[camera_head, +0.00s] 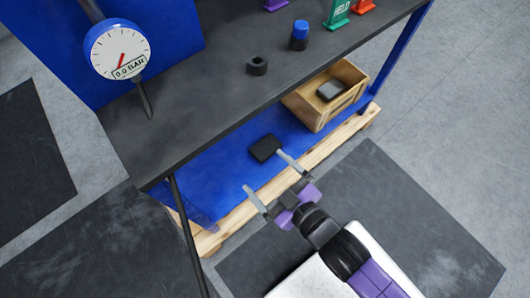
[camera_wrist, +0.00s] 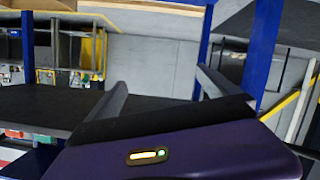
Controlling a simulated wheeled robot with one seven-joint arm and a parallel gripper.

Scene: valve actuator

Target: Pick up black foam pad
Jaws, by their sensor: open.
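A small black pad (camera_head: 265,147), apparently the foam pad, lies flat on the blue lower shelf (camera_head: 215,172) under the dark workbench. My gripper (camera_head: 265,172) is open and empty in front of the shelf's edge. Its two grey fingers are spread, and the right finger's tip looks close to the pad's right side in the picture; I cannot tell whether they touch. The wrist view shows the spread fingers (camera_wrist: 160,85) above my purple gripper body, with no pad visible between them.
A wooden crate (camera_head: 318,109) with a dark grey block (camera_head: 331,90) stands right of the pad. The bench top (camera_head: 200,100) overhangs the shelf. A thin dark post (camera_head: 184,225) stands at left. A gauge (camera_head: 117,50), a black ring (camera_head: 257,66) and a blue-topped part (camera_head: 299,35) are above.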

